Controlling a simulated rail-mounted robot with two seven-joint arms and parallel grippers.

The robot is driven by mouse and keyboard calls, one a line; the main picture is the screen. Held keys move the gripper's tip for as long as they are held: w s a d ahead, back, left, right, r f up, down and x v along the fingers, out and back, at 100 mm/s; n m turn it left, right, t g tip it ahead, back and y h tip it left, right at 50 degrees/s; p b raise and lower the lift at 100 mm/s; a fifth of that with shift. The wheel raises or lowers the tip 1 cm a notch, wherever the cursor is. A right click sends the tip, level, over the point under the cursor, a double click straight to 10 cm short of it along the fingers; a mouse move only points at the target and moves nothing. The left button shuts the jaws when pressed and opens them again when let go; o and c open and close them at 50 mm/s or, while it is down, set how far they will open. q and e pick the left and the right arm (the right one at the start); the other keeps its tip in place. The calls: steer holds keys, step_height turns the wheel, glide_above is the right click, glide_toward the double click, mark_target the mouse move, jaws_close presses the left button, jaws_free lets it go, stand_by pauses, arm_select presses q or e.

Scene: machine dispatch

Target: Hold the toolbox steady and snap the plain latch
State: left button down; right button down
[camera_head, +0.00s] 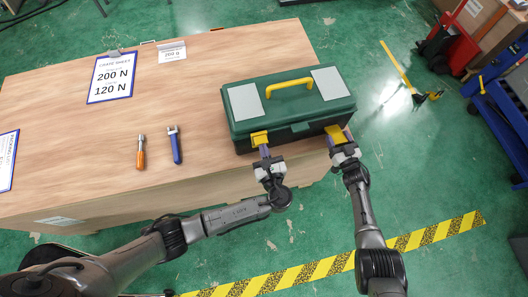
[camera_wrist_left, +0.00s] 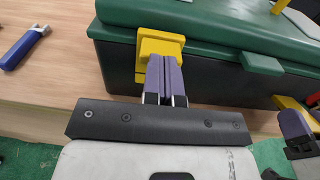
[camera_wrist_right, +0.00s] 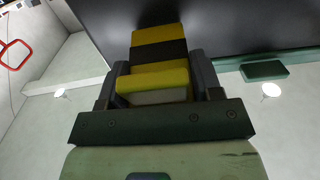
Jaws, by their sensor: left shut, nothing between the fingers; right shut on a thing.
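The green toolbox (camera_head: 300,118) with a yellow handle stands closed at the table's right front edge. Its left latch (camera_head: 259,138) is plain yellow and also shows in the left wrist view (camera_wrist_left: 160,45). My left gripper (camera_head: 264,151) is shut and empty, its purple fingertips (camera_wrist_left: 166,72) pressed together at that latch's front; contact is hard to judge. My right gripper (camera_head: 341,140) has its fingers on both sides of a yellow piece (camera_wrist_right: 153,82) at the right latch (camera_head: 335,132) and is shut on it. Yellow and black bands show there in the right wrist view.
An orange-handled tool (camera_head: 141,152) and a blue wrench (camera_head: 175,145) lie left of the toolbox. A crate sheet (camera_head: 111,78) reading 200 N and 120 N and a small card (camera_head: 172,53) lie farther back. The table's (camera_head: 60,130) middle is clear.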

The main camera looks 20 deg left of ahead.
arm_select(q)
steer(key=shift+w+a, duration=0.15)
steer(key=v, duration=1.4)
steer(key=shift+s, duration=0.2)
arm_select(e)
steer(key=shift+d, duration=0.1)
arm_select(q)
steer(key=shift+f, duration=0.1)
arm_select(e)
steer(key=shift+c, duration=1)
jaws_free()
